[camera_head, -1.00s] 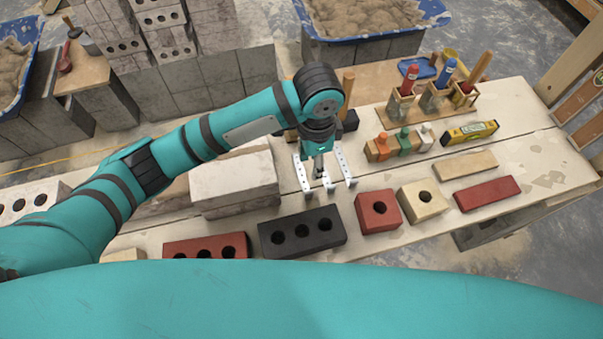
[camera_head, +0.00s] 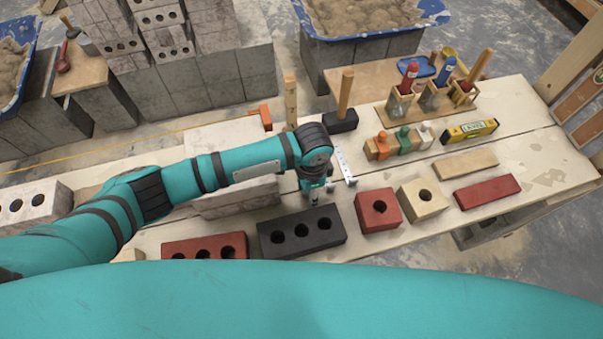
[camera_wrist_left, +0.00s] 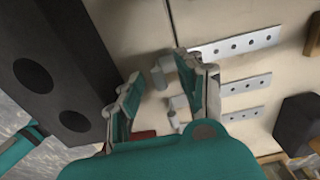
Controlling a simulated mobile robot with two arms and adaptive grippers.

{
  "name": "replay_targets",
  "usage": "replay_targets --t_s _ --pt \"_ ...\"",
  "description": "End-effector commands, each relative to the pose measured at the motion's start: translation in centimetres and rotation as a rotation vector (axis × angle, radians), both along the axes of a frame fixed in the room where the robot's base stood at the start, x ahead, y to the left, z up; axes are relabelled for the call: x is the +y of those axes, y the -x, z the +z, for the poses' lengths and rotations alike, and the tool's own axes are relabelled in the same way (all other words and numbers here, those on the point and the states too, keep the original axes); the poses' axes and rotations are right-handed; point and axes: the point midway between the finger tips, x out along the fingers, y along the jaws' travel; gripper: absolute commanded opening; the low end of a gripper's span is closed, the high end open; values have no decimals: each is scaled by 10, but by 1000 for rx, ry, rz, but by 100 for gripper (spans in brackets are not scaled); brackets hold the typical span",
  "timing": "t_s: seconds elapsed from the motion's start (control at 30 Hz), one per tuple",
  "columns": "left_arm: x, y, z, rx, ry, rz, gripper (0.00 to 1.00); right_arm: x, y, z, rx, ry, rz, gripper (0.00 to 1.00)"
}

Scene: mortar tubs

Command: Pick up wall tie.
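The wall ties are flat grey metal strips with rows of holes, lying on the pale bench top. One wall tie (camera_head: 343,163) shows beside my left wrist in the head view; my arm hides the others there. In the left wrist view three strips lie side by side: a long upper one (camera_wrist_left: 237,46), a middle one (camera_wrist_left: 245,85) and a lower one (camera_wrist_left: 245,115). My left gripper (camera_head: 314,198) points down beside them. In the left wrist view its fingers (camera_wrist_left: 162,68) are apart, with small grey upright ends seen between and below them. I see no grip on a tie.
A black three-hole brick (camera_head: 302,232) lies close in front of the gripper. A red block (camera_head: 377,211), a cream block (camera_head: 424,201) and a red brick (camera_head: 487,193) lie to the right. A hammer (camera_head: 343,112) stands behind. Pale blocks lie under my arm.

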Motion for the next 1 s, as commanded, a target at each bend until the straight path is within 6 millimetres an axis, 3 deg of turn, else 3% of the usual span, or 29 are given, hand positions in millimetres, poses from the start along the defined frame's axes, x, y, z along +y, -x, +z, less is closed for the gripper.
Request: replay_targets --t_s 0.2,0.5,1.0 --pt "0 0 -1 -1 1 -1 38 0 1 0 2 -1 0 40" --pt "0 0 0 -1 1 -1 0 2 4 0 6 -2 -2 40" --pt "0 -1 4 -3 1 -1 0 2 4 0 7 -2 -3 40"
